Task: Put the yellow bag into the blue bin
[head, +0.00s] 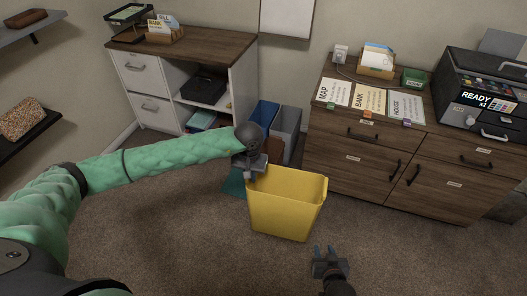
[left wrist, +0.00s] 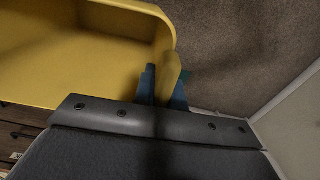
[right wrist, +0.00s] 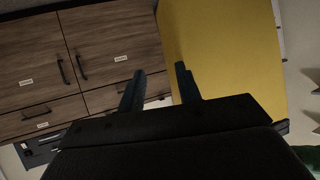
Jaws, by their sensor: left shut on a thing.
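The yellow item (head: 285,215) looks like a tall, open-topped yellow container in the head view, in the middle of the floor area. My left gripper (head: 252,176) is shut on its upper left rim. In the left wrist view the yellow wall (left wrist: 80,50) runs between the fingers of my left gripper (left wrist: 165,85). The blue bin (head: 264,114) stands behind, between the two cabinets, partly hidden by my left arm. My right gripper (head: 323,250) is open and empty, in front of the yellow item and apart from it. The right wrist view shows its fingers (right wrist: 158,85) spread, with the yellow side beyond.
A grey bin (head: 287,125) stands right of the blue bin. A wooden drawer cabinet (head: 350,155) is at the right, and a white-sided desk (head: 240,90) at the left back. A teal item (head: 233,185) lies on the carpet.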

